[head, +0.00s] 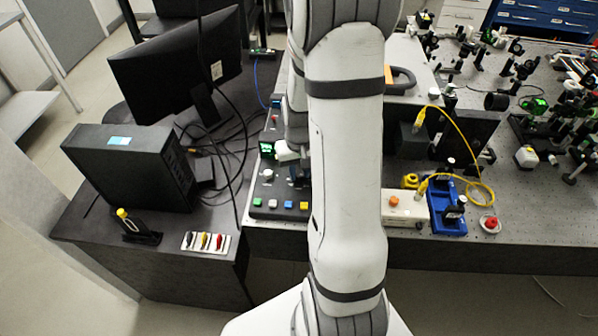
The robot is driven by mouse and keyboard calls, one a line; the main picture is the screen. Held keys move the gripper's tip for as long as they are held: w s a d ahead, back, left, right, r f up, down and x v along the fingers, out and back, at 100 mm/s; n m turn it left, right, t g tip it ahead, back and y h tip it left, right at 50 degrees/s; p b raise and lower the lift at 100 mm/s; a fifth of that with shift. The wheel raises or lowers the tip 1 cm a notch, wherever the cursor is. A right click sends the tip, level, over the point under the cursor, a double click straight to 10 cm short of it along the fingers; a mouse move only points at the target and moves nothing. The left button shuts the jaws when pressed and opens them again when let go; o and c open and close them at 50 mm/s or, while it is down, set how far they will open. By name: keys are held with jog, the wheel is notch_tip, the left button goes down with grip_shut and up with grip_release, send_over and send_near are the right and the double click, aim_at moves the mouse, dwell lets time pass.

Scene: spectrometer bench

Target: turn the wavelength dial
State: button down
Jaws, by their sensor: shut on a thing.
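The spectrometer's dark control panel (260,190) stands at the front edge of the bench, left of my arm. It has a small green-lit display (266,148), a pale round knob (268,174) and a row of coloured buttons along its front. My gripper (294,174) is low over the panel, right of the display and the pale knob, and partly hidden by my own arm. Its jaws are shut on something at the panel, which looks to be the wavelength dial. The dial itself and the fingertip contact are hidden, so its setting cannot be read.
A computer tower (135,165) and a monitor (178,65) stand at the left with loose cables. A white box (405,208), a blue holder (446,212) and a yellow fibre cable (472,150) lie right of my arm. Optics crowd the far right.

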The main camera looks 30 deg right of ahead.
aim_at(299, 175)
jog(key=c, duration=1.2)
grip_release()
jog(key=shift+r, duration=0.1)
notch_tip(299, 175, up, 8)
jog(key=shift+f+b, duration=0.15)
jog(key=shift+b, duration=0.35)
jog(key=s+a+r+n+t, duration=0.2)
jog(key=s+a+r+t, duration=0.1)
jog(key=s+a+r, duration=0.8)
jog(key=shift+s+a+r+n+b, duration=0.3)
jog(key=shift+s+a+n, duration=0.1)
jog(key=shift+s+a, duration=0.5)
